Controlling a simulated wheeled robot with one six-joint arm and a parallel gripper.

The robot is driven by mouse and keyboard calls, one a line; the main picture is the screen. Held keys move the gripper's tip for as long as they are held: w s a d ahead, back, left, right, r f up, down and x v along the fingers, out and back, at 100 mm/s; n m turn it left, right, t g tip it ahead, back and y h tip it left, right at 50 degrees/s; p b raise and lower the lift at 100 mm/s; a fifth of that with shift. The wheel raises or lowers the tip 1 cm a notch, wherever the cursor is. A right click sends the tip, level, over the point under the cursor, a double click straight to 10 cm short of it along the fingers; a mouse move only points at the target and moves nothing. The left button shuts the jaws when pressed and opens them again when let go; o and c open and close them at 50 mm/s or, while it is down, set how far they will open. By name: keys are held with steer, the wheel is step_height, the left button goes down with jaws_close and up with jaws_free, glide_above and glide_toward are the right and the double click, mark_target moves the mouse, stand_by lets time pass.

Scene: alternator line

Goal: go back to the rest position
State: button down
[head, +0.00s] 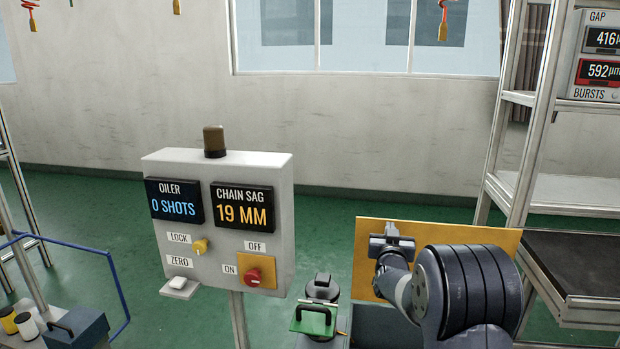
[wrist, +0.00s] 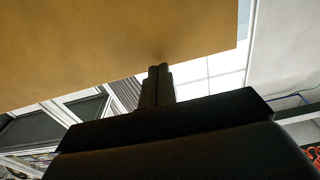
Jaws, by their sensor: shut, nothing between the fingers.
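My gripper (head: 391,229) is in the head view at right of centre, at the end of my raised arm, in front of a tan-yellow panel (head: 478,237). In the wrist view the two fingers of my gripper (wrist: 158,72) are together with nothing between them. The tan panel (wrist: 110,40) fills the upper left of that view. The fingertips appear close to its edge; I cannot tell whether they touch it.
A grey control box (head: 215,290) on a post stands left of my arm, reading 0 shots and 19 mm. A metal shelf frame (head: 520,150) stands at right. Green floor (head: 140,235) is open behind.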

steer(key=s+a+f+t+b, duration=0.1)
steer(key=s+a+f, duration=0.1)
steer(key=s, duration=0.7)
steer(key=s+a+f+b, duration=0.1)
steer(key=s+f, duration=0.1)
steer(key=s, duration=0.7)
steer(key=shift+a+f+t, duration=0.2)
steer(key=shift+a+t, duration=0.2)
steer(key=shift+s, duration=0.1)
